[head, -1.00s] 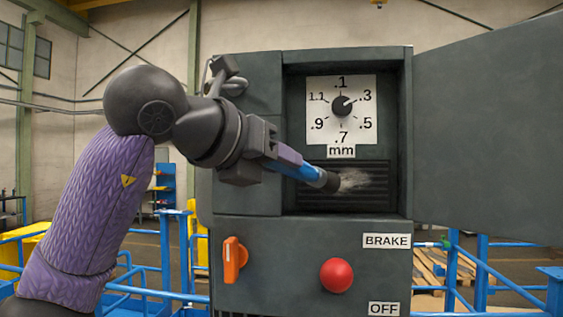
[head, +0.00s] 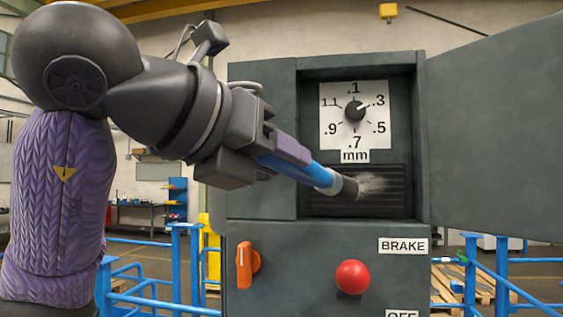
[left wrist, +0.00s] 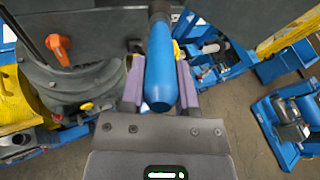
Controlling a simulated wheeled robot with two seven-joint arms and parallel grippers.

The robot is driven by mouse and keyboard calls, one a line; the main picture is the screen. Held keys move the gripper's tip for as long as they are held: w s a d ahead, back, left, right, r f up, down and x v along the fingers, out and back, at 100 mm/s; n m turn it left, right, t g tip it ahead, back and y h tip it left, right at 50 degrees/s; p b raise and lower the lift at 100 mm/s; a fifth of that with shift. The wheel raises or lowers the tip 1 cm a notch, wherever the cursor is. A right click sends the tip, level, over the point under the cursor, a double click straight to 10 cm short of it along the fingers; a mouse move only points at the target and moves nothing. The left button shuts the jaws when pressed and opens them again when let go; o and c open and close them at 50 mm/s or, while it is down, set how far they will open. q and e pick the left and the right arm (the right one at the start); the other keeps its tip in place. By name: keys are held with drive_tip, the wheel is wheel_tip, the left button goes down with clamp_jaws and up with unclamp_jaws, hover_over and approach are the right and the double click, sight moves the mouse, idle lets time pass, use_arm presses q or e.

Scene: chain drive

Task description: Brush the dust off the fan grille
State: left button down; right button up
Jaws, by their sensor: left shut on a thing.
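The fan grille (head: 392,204) is a dark slatted panel low in the recess of the grey cabinet, below the mm dial. A pale grey dust patch shows on it at the brush tip. The bristles seem to meet the slats, but exact contact is hard to tell. In the left wrist view the blue brush handle (left wrist: 160,75) lies between the purple fingers (left wrist: 160,88). The right gripper is not in view.
The cabinet door (head: 500,130) stands open at the right. Below the recess are an orange rotary switch (head: 246,264) and a red button (head: 352,277) under the BRAKE label (head: 402,245). Blue railings (head: 495,285) stand around the cabinet.

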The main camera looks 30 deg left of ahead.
use_arm(q)
drive_tip(key=shift+s+d, duration=0.1)
drive_tip(key=shift+s, duration=0.25)
drive_tip(key=shift+w, duration=0.1)
